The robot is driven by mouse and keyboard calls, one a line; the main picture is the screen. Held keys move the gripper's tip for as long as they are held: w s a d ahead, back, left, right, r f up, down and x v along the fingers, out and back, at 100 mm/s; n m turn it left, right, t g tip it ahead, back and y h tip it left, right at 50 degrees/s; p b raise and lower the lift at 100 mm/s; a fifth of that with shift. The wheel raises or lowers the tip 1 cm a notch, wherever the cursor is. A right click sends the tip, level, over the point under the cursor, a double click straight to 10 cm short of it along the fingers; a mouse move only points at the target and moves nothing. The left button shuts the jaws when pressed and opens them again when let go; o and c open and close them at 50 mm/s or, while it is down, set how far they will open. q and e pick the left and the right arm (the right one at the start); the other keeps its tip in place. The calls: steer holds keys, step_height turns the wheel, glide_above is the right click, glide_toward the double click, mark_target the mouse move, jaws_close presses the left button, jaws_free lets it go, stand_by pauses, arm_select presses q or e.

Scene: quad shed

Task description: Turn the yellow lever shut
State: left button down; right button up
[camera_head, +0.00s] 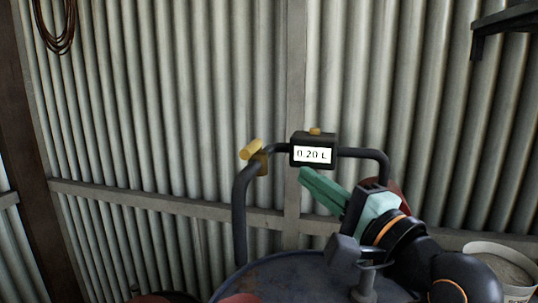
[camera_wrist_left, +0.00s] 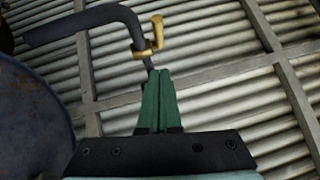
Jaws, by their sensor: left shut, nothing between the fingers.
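The yellow lever (camera_head: 250,150) sits on a brass-coloured valve body on the dark pipe (camera_head: 241,205), left of the meter (camera_head: 313,138). The lever also shows in the left wrist view (camera_wrist_left: 157,30), just beyond the fingertips. The meter's display reads 0.20 L. My left gripper (camera_head: 304,175) has green fingers pressed together, with nothing between them. Its tips are just below the meter, to the right of the lever and apart from it. The closed fingers also show in the left wrist view (camera_wrist_left: 158,74). My right gripper is not in view.
The pipe rises from a blue, rusty drum (camera_head: 275,282) below. A white bucket (camera_head: 503,270) stands at the lower right. A dark bracket (camera_head: 505,25) is at the upper right, and a coiled cable (camera_head: 54,42) hangs at the upper left. Corrugated wall (camera_head: 180,100) lies behind.

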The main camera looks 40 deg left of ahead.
arm_select(q)
steer(key=p, duration=0.1)
glide_toward(259, 147)
steer(key=w+a, duration=0.2)
steer(key=shift+s+a+r+p, duration=0.15)
steer(key=shift+s+a, duration=0.05)
steer(key=shift+a, duration=0.25)
steer(key=shift+s+a+r+p, duration=0.15)
steer(key=shift+s+a+r, duration=0.05)
steer(key=shift+a, duration=0.3)
steer(key=shift+s+a, duration=0.3)
steer(key=shift+a, duration=0.25)
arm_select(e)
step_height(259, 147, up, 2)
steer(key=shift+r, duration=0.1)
